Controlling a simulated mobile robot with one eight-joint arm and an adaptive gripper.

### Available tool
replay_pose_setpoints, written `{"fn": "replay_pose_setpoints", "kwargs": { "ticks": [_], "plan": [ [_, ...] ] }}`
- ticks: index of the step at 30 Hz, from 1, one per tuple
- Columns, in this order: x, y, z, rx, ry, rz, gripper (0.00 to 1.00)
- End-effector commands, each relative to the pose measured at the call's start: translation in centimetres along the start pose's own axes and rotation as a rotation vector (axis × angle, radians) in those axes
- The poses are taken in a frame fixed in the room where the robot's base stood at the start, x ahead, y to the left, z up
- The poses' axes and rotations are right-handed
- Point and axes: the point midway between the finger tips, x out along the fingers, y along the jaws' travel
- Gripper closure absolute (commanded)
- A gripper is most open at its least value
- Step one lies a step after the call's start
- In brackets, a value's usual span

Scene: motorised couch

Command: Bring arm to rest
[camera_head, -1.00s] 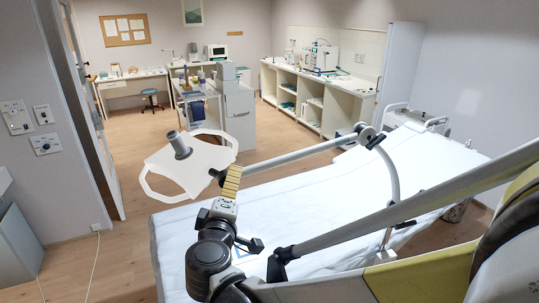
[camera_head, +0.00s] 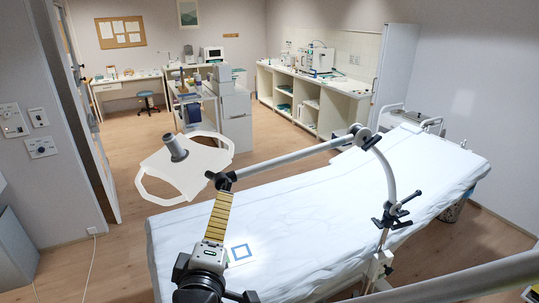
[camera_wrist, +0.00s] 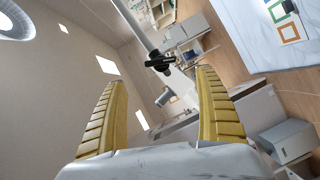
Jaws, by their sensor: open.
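My gripper (camera_head: 223,192) shows edge-on in the head view, with its yellow ribbed fingers pointing up above the near left part of the couch (camera_head: 300,215). In the wrist view the two fingers of my gripper (camera_wrist: 160,78) stand wide apart with nothing between them. In the head view the fingertips overlap the end joint of a grey jointed support arm (camera_head: 290,160); I cannot tell whether they touch. That support arm carries a white panel (camera_head: 190,178) with two loop handles and a grey cylinder.
A clamp (camera_head: 390,215) holds the support arm at the couch's near side. A long counter (camera_head: 318,95) and a white cabinet (camera_head: 235,120) stand behind. Wooden floor is free at the left.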

Motion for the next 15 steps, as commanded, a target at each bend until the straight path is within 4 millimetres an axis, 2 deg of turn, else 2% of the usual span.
{"fn": "replay_pose_setpoints", "kwargs": {
  "ticks": [11,14,15],
  "plan": [
    [-0.1,-0.1,0.4,0.004,-0.008,-0.004,0.17],
    [0.8,-0.6,3.1,0.033,-0.059,-0.034,0.17],
    [1.4,-1.0,5.0,0.057,-0.097,-0.058,0.17]
  ]
}}
